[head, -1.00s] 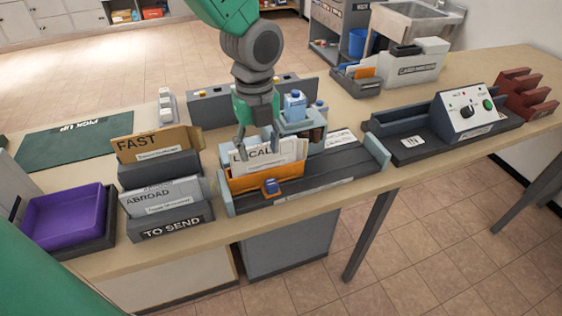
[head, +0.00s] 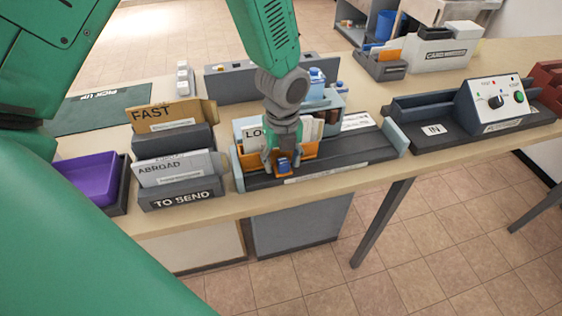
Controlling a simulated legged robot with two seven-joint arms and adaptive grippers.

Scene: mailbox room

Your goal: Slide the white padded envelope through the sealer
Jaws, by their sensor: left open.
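My left gripper (head: 283,166) is open and points down over the front of the orange holder (head: 306,150). Its fingers are on either side of the small blue-and-orange piece (head: 284,164) on the holder's front; I cannot tell if they touch it. White envelopes (head: 308,129) stand in the holder behind a LOCAL card (head: 254,134), partly hidden by the gripper. I cannot tell which is the padded one. The sealer (head: 492,103), a grey unit with dial, green button and IN label, stands on the right. My right gripper is not in view.
The holder sits on a dark track (head: 358,152) with pale blue end plates. FAST and ABROAD sorters (head: 178,190) and a purple tray (head: 90,180) stand left. A white-grey file box (head: 440,50) is behind the sealer.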

